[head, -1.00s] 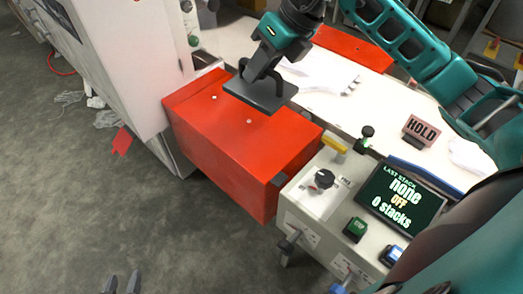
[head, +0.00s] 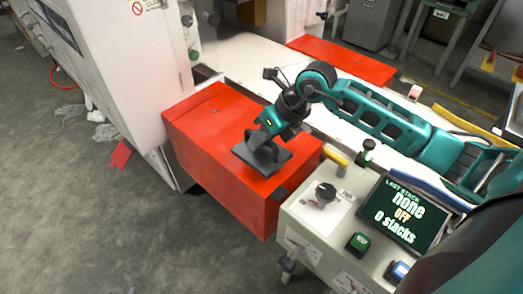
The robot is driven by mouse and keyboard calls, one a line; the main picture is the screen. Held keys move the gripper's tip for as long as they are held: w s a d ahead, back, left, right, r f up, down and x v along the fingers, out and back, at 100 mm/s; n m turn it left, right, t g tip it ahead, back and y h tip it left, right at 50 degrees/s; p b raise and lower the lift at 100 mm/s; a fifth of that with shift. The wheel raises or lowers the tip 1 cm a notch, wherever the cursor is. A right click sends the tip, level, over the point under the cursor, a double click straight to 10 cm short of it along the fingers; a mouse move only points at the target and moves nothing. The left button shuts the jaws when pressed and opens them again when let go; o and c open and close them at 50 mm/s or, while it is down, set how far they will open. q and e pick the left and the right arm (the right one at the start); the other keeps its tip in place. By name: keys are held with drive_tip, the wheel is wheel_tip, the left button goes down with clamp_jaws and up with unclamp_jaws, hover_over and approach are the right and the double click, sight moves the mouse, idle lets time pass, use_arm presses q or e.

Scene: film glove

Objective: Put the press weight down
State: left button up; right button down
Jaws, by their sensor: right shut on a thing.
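The press weight (head: 252,159) is a dark grey flat plate with a loop handle on top. It is level, over the front right part of the red box's top (head: 205,120). It looks to be on or very close to that surface; I cannot tell whether it touches. My right gripper (head: 264,138) is shut on the weight's handle from above, and the fingers partly hide the handle. My left gripper is not in view.
A white machine cabinet (head: 115,75) stands at left. A second red block (head: 343,60) lies at the back. The box's left top is clear.

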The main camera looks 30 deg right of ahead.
sight(261, 151)
drive_tip(key=shift+f, duration=2.05)
drive_tip(key=shift+f+b, duration=0.1)
drive_tip(key=shift+b, duration=0.2)
drive_tip(key=c, duration=1.1)
unclamp_jaws()
drive_tip(key=shift+o, duration=0.2)
drive_tip(key=shift+r, duration=0.2)
drive_tip(key=p+v, duration=0.1)
drive_tip(key=v, duration=0.9)
drive_tip(key=shift+s+d+r, duration=0.1)
drive_tip(key=shift+d+r, duration=0.05)
drive_tip(key=shift+r, duration=0.05)
drive_tip(key=shift+s+d+r, duration=0.2)
drive_tip(key=shift+s+r, duration=0.05)
drive_tip(key=shift+r, duration=0.35)
